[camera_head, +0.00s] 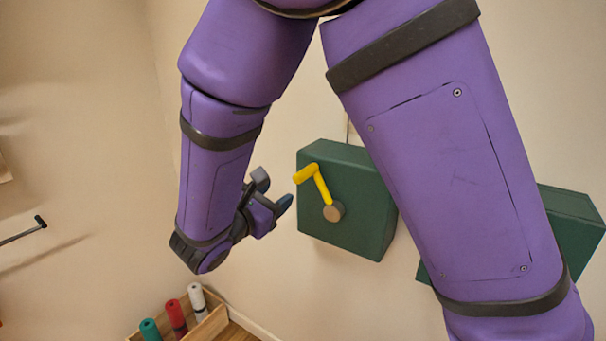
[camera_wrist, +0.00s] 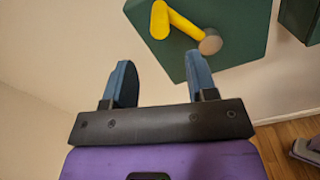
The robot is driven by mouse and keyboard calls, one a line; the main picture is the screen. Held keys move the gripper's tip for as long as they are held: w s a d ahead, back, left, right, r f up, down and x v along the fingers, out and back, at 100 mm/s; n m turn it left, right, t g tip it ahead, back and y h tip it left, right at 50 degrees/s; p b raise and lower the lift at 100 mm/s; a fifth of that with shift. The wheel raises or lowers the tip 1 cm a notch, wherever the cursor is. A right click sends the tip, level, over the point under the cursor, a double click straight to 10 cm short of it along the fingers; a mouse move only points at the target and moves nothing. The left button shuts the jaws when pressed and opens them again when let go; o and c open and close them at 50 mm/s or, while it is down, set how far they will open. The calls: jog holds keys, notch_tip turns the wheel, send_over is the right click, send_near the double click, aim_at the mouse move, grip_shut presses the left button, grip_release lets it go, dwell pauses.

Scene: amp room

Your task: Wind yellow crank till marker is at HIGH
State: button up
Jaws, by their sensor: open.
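The yellow crank (camera_head: 318,182) is on the front of a dark green box (camera_head: 365,212) on the wall. Its arm runs from a round brown hub (camera_head: 334,211) up and left to a yellow handle (camera_head: 305,174). In the wrist view the crank (camera_wrist: 183,24) is beyond the fingertips, with the handle (camera_wrist: 160,20) between their lines. My gripper (camera_head: 276,192) is open and empty, to the left of the crank and apart from it. In the wrist view my gripper (camera_wrist: 158,78) has its two blue fingers spread. I see no marker or HIGH label.
A second green box (camera_head: 572,225) is at the right, partly hidden behind my arm. A wooden crate (camera_head: 212,325) with green, red and white rolls stands on the floor below. A dark rod (camera_head: 22,232) sticks out at the left.

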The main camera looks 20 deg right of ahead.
aim_at(296, 180)
jog(key=x, duration=1.1)
jog(key=shift+c, duration=0.4)
jog(key=shift+a, duration=0.1)
grip_shut()
